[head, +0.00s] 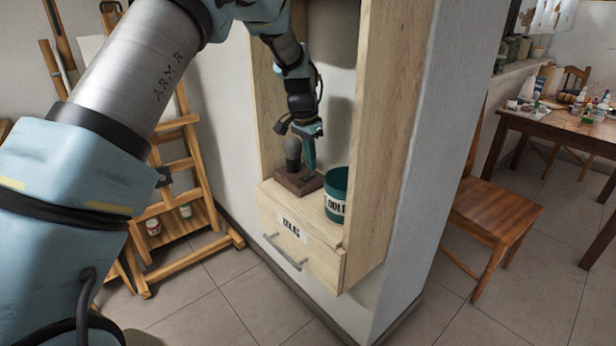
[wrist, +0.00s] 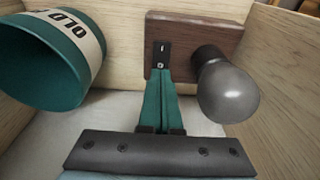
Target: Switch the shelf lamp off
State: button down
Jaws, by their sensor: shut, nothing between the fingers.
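The shelf lamp is a dark wooden block (head: 298,183) with a round bulb (head: 293,150) in a dark socket, standing in the light wood shelf unit. The bulb looks dull grey and unlit, also in the wrist view (wrist: 228,92). A small black switch (wrist: 161,53) with "I" and "O" marks sits on the block (wrist: 213,32) beside the bulb. My gripper (head: 309,166) is shut and empty. In the wrist view its teal fingertips (wrist: 161,78) are right at the switch's "O" end; I cannot tell whether they touch it.
A green pot (head: 337,191) with a lettered label stands right of the lamp, close to my gripper. The shelf's side walls (head: 388,130) hem in the space. A drawer (head: 298,247) with a handle is below. An easel (head: 185,165) stands left, a chair (head: 495,205) right.

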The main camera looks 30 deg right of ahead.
aim_at(310, 175)
jog(key=shift+f+b, duration=0.45)
jog(key=shift+f, duration=0.45)
dwell(1.0)
jog(key=shift+r+p, duration=2.4)
jog(key=shift+r, duration=1.2)
